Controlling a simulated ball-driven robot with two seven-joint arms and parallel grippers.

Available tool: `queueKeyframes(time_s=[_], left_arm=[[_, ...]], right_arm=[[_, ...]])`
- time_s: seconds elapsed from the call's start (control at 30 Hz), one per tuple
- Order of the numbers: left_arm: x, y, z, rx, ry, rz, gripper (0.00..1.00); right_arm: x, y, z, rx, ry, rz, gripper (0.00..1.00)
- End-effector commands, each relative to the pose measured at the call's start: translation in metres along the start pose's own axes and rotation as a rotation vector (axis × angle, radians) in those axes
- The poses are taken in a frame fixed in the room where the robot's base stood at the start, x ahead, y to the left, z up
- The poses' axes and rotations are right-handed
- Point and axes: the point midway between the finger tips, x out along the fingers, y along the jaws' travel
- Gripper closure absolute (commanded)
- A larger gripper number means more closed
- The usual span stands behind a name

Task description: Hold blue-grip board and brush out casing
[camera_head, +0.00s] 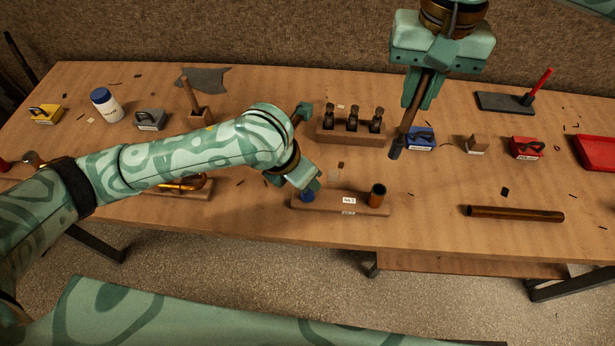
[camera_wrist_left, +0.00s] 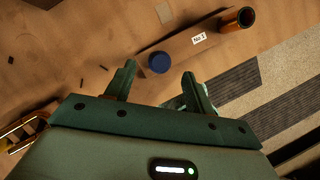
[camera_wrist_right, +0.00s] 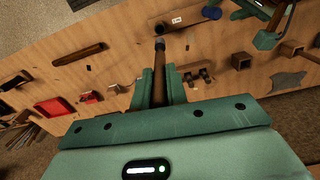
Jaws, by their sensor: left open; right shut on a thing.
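The board (camera_head: 335,205) lies near the front edge of the table, with a white label on it. Its blue grip (camera_head: 306,196) is at the left end and the upright brass casing (camera_head: 378,195) at the right end. My left gripper (camera_head: 309,186) is open just above the blue grip; in the left wrist view the blue grip (camera_wrist_left: 158,62) shows just beyond the gap between the fingers. My right gripper (camera_head: 420,95) is shut on the brush (camera_head: 407,128), which points down with its dark tip above the table, behind and right of the casing, apart from it.
A wooden block with several dark valves (camera_head: 352,136) stands behind the board. A blue block (camera_head: 421,137), a wooden block (camera_head: 477,145) and a red block (camera_head: 527,148) stand to its right. Table right of the casing is mostly free.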

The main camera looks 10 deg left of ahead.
Motion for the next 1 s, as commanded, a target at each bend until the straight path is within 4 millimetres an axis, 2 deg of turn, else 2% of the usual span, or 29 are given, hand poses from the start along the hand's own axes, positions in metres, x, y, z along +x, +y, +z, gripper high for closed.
queueKeyframes(time_s=[0.1,0.33,0.5,0.77,0.8,0.9,1.0], left_arm=[[0.027,0.000,-0.001,-0.004,0.003,0.000,0.46],[0.067,0.001,0.000,-0.004,0.002,0.002,0.46],[0.079,0.001,0.000,-0.003,-0.001,0.002,0.46],[0.081,0.001,0.000,-0.002,-0.001,0.002,0.46],[0.081,0.001,0.000,-0.002,-0.001,0.002,0.49],[0.081,0.001,0.000,-0.003,-0.001,0.002,0.77],[0.081,0.001,0.000,-0.003,-0.001,0.003,1.00]], right_arm=[[0.000,0.000,0.000,0.000,0.000,0.000,1.00],[0.000,0.000,0.000,0.000,0.000,0.000,1.00],[0.000,0.000,0.000,0.000,0.000,0.000,1.00],[0.000,0.000,0.000,0.000,0.000,0.000,1.00],[0.000,0.000,0.000,0.000,0.000,0.000,1.00],[0.000,0.000,0.000,0.000,0.000,0.000,1.00],[0.000,0.000,0.000,0.000,0.000,0.000,1.00]])
